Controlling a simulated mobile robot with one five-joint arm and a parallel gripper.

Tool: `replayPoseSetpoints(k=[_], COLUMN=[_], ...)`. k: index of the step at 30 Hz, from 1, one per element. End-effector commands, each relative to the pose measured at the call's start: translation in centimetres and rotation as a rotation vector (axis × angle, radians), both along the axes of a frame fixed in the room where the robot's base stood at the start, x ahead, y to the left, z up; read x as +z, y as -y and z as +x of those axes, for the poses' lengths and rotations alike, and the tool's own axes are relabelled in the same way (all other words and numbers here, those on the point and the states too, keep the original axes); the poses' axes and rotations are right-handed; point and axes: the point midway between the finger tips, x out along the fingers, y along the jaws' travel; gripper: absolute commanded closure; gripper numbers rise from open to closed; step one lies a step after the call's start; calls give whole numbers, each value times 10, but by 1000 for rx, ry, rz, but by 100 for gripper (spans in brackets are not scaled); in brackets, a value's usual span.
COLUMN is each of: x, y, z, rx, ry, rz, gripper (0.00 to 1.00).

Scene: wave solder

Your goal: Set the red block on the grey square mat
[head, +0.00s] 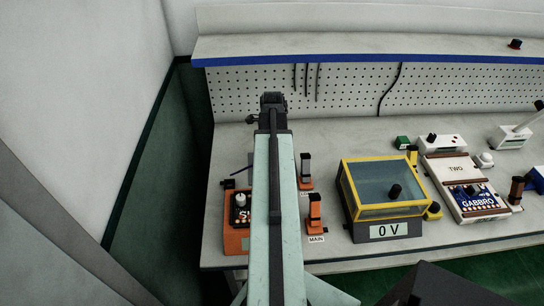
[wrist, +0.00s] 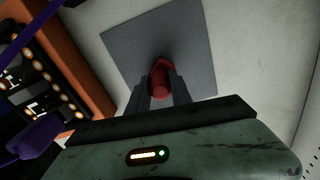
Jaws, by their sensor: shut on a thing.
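The red block (wrist: 161,80) is between the two dark fingers of my gripper (wrist: 161,92) in the wrist view, and the gripper is shut on it. The grey square mat (wrist: 125,42) lies on the bench behind the block, and the block overlaps the mat's lower middle in that view. I cannot tell whether the block touches the mat or hangs above it. In the head view the dark end of my arm (head: 272,101) is over the back of the bench.
An orange unit (head: 237,240) stands at the bench's left and shows in the wrist view (wrist: 75,50). Two small upright devices stand right of my arm, one orange (head: 315,213). A yellow-framed glass box (head: 385,190) is further right. The pegboard (head: 350,90) and blue-edged shelf (head: 370,57) are behind.

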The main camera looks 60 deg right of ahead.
Motion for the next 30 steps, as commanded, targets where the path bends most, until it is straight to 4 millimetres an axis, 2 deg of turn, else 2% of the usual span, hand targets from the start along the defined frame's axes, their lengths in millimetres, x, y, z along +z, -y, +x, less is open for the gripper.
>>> replayPoseSetpoints(k=[10,11,13,14,30], x=[-6,-6,-5,-5,0], y=[0,0,0,0,-1], z=[0,0,0,0,1], rx=[0,0,0,0,1], ry=[0,0,0,0,0], rz=[0,0,0,0,0], gripper=[100,71,52,49,49])
